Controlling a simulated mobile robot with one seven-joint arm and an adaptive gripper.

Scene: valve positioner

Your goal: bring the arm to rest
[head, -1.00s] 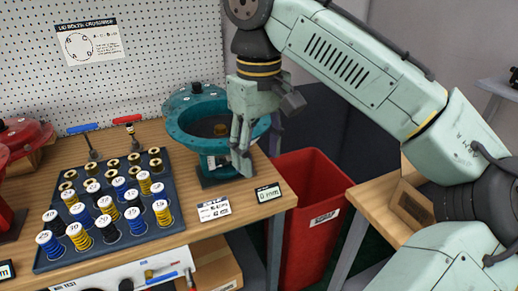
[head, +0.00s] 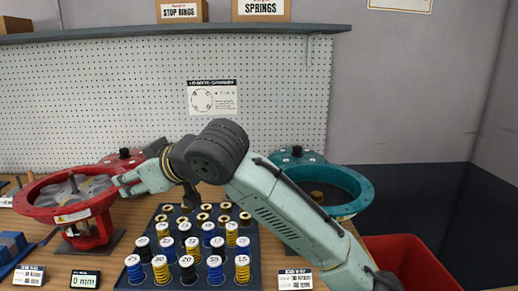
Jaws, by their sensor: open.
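My gripper (head: 121,187) is in the head view at the left, at the end of my arm, which reaches across the middle of the picture. Its jaws are open and nothing shows between them. Its fingertips point left and appear over or beside the right rim of the red round housing (head: 62,213); I cannot tell whether they touch it. Several grey round parts (head: 78,188) sit inside that housing. My arm partly hides the teal round housing (head: 345,188) on the right.
A dark tray (head: 250,272) of blue, yellow and black springs stands on the bench under my arm. A shelf (head: 130,34) with boxes runs along the top. A red bin (head: 412,262) is at the lower right. A 0 mm display (head: 85,280) and blue blocks (head: 12,248) are at the left.

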